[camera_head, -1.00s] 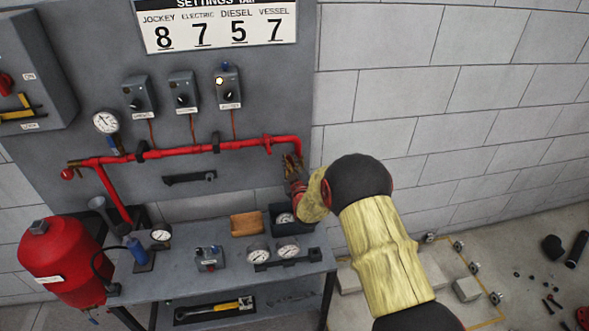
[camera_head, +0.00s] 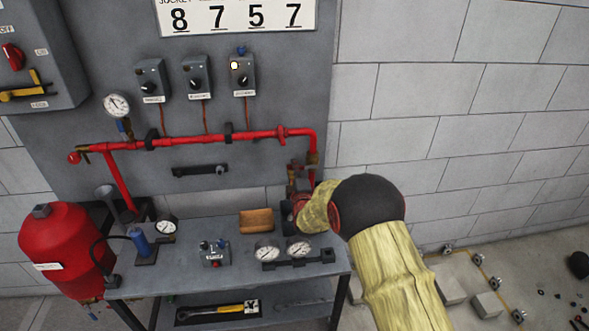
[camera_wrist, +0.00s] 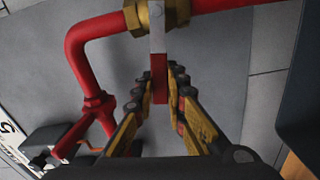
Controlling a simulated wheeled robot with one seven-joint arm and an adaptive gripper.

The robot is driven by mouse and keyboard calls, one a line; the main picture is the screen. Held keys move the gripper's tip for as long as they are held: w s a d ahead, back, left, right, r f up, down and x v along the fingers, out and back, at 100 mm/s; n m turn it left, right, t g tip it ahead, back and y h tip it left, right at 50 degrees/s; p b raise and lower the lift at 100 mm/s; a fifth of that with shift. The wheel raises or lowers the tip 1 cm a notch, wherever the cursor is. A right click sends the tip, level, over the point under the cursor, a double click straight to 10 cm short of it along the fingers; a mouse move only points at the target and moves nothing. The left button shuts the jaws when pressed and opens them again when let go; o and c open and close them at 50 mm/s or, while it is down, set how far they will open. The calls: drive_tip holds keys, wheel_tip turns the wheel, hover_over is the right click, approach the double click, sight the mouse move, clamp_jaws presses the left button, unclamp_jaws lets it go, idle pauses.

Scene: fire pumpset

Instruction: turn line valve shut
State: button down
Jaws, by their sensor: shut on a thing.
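The line valve is a brass fitting (camera_wrist: 157,15) on the red pipe (camera_wrist: 95,40) just past its bend, at the top of the wrist view. Its flat grey lever with a red grip (camera_wrist: 159,75) stands square to the pipe. My gripper (camera_wrist: 173,82) has its yellow and black fingers closed in on both sides of the red grip. In the head view, the brass fitting (camera_head: 314,158) sits on the pipe's downward leg at right. My gripper (camera_head: 301,180) is just below and left of it, partly hidden by my wrist.
A red tank (camera_head: 62,252) stands at left. Control boxes (camera_head: 198,82) hang above the pipe. The block wall (camera_head: 450,120) at right is bare.

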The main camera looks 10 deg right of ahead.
drive_tip(key=shift+f+n+b, duration=0.4)
drive_tip(key=shift+f+n, duration=0.05)
drive_tip(key=shift+n, duration=0.45)
drive_tip(key=c, duration=2.2)
unclamp_jaws()
drive_tip(key=o, duration=0.4)
drive_tip(key=shift+f, duration=0.15)
drive_tip(key=shift+o, duration=0.2)
drive_tip(key=s, duration=1.2)
